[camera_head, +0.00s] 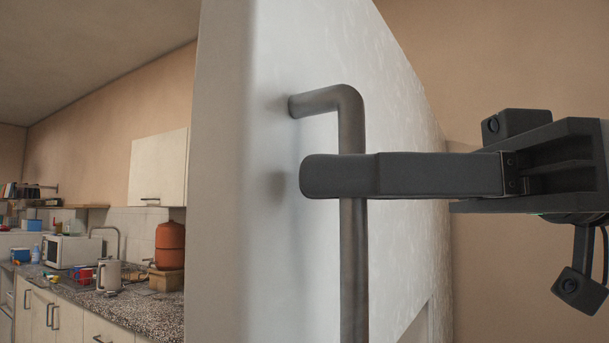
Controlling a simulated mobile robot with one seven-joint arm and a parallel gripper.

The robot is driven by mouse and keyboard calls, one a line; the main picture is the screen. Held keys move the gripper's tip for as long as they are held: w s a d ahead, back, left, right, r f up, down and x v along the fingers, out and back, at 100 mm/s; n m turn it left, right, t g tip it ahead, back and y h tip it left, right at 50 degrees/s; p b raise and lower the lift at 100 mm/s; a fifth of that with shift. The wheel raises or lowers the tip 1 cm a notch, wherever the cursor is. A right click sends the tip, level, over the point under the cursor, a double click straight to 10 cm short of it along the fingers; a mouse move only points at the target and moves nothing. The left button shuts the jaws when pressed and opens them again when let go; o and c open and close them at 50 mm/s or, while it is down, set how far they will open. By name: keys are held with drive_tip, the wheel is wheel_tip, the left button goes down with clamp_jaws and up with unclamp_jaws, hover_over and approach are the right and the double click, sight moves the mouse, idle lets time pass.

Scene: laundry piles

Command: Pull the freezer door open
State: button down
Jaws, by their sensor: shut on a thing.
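The white freezer door (268,180) stands large and close in the middle of the head view. A vertical grey metal handle (352,262) is fixed to it, with its bent upper end meeting the door. My gripper (335,177) comes in from the right, level, and is shut on the handle a little below its upper bend. The near finger covers part of the handle; the other finger is hidden behind it. The handle's lower end is out of view. I cannot tell from this view whether the door is ajar.
At the left a granite counter (135,312) runs back along the wall. It holds a kettle (108,275), a white microwave (68,251) and an orange-red container (170,245). A white wall cabinet (158,168) hangs above. A plain tan wall (480,50) is at the right.

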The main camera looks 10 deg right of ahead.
drive_tip(key=shift+s+d, duration=0.3)
drive_tip(key=shift+d, duration=0.2)
drive_tip(key=c, duration=2)
unclamp_jaws()
drive_tip(key=shift+d, duration=0.1)
drive_tip(key=s+d+p, duration=0.1)
drive_tip(key=d+p, duration=0.1)
drive_tip(key=d, duration=1.5)
drive_tip(key=shift+s+p, duration=0.2)
drive_tip(key=shift+p, duration=0.15)
drive_tip(key=shift+d, duration=0.1)
